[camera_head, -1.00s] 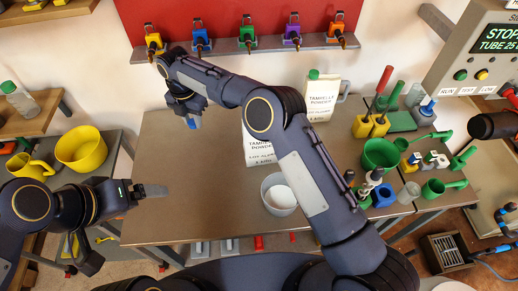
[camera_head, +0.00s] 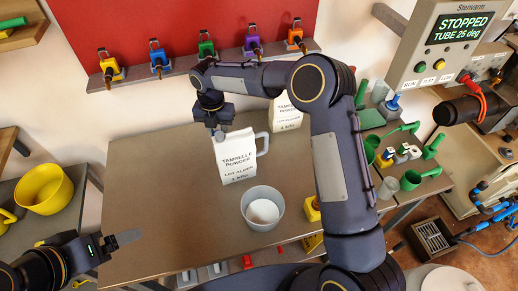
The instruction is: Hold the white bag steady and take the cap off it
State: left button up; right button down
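A white bag (camera_head: 238,160) labelled as powder stands upright on the table, with a pale handle at its right side. My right gripper (camera_head: 218,131) points down at the bag's top left corner. Its fingertips overlap the top edge; I cannot tell whether they touch it or are shut. No cap shows on this bag; its top left corner is partly hidden by the gripper. My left gripper (camera_head: 128,237) is at the table's left front, well apart from the bag, and its opening cannot be made out. A second white bag (camera_head: 285,115) stands behind, partly hidden by my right arm.
A grey bowl (camera_head: 262,208) with white contents stands just in front of the bag. The brown table (camera_head: 150,200) is clear to the left. Green vessels (camera_head: 411,180) and small tools crowd the right side. A rail (camera_head: 190,70) with coloured clips runs behind.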

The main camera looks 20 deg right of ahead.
jog(key=b, duration=0.2)
send_over(259, 147)
jog(key=s+a, duration=0.1)
jog(key=s, duration=0.1)
jog(key=f+b, duration=0.5)
jog(key=f, duration=0.2)
jog(key=shift+d+f, duration=0.1)
jog(key=shift+d, duration=0.1)
notch_tip(259, 147, down, 5)
jog(key=b, duration=0.4)
jog(key=shift+s, duration=0.1)
jog(key=c, duration=1.1)
grip_release()
